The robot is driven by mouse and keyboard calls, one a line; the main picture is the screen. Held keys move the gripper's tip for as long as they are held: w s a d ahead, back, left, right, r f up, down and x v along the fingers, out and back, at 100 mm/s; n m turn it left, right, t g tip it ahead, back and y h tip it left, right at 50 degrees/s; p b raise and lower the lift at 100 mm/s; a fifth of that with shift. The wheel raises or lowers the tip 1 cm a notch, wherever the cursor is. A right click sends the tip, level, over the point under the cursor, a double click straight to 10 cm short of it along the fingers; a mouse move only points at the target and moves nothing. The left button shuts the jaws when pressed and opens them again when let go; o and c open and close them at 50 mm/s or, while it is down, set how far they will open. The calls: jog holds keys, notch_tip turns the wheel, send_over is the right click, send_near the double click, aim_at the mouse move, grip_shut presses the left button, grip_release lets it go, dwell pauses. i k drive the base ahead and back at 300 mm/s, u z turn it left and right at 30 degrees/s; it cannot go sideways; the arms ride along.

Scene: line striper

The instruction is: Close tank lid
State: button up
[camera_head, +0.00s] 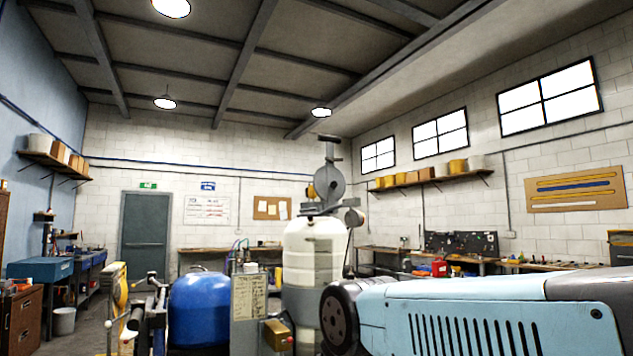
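The cream-white tank (315,262) stands upright near the middle of the view. Above its top a grey round disc (329,184), which looks like the tank lid, stands up on edge, so the lid appears open. A narrow grey upright with a dark cap (329,138) rises above the disc. A smaller grey round part (354,217) sits at the tank's upper right. My light blue arm comes in from the lower right and its dark round joint overlaps the tank's lower right side. I cannot make out my gripper's fingers in this view.
A blue round tank (200,308) stands left of the cream tank, with a grey control panel (249,310) between them. A yellow frame part (118,300) stands further left. Workbenches (90,272) line the walls. Air above the machine is clear.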

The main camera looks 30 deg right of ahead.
aim_at(330, 183)
jog(key=u, duration=0.1)
jog(key=k, duration=0.45)
jog(key=z, duration=0.85)
jog(key=i, duration=1.55)
jog(key=u, duration=0.7)
